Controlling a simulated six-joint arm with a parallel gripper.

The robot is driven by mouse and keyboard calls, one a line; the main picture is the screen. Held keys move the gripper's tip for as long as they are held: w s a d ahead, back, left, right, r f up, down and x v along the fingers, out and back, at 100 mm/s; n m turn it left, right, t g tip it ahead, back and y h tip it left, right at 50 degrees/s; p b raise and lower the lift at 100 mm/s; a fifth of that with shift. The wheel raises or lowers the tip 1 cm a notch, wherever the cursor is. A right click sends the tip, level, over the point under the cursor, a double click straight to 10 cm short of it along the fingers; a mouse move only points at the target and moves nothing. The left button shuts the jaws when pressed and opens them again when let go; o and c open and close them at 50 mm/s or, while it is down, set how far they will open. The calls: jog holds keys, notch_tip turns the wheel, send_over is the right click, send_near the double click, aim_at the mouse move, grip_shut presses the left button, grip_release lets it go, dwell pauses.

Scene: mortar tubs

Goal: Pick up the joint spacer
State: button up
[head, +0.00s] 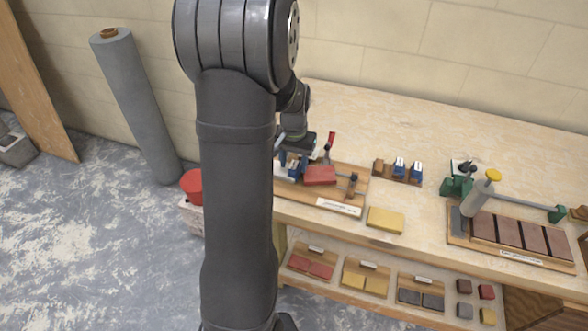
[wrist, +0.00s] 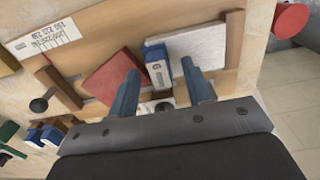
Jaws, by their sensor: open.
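A small blue-and-white joint spacer (wrist: 157,68), marked with a dark symbol like a 6, is between my gripper's fingers in the wrist view. My gripper (wrist: 162,74) is open, with one blue-grey finger on each side of the spacer; I cannot tell whether either finger touches it. In the head view the spacer (head: 293,169) shows as a bit of blue and white on the wooden board, partly hidden by my gripper and arm.
A red tile (head: 320,176) lies beside the spacer on the board (head: 283,190). More blue spacers (head: 416,170) stand on a rack to the right. A yellow tile (head: 385,220) lies near the bench's front edge. A red tub (head: 192,184) stands left of the bench.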

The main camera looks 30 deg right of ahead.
jog(key=shift+f, duration=0.45)
jog(key=shift+c, duration=0.3)
grip_shut()
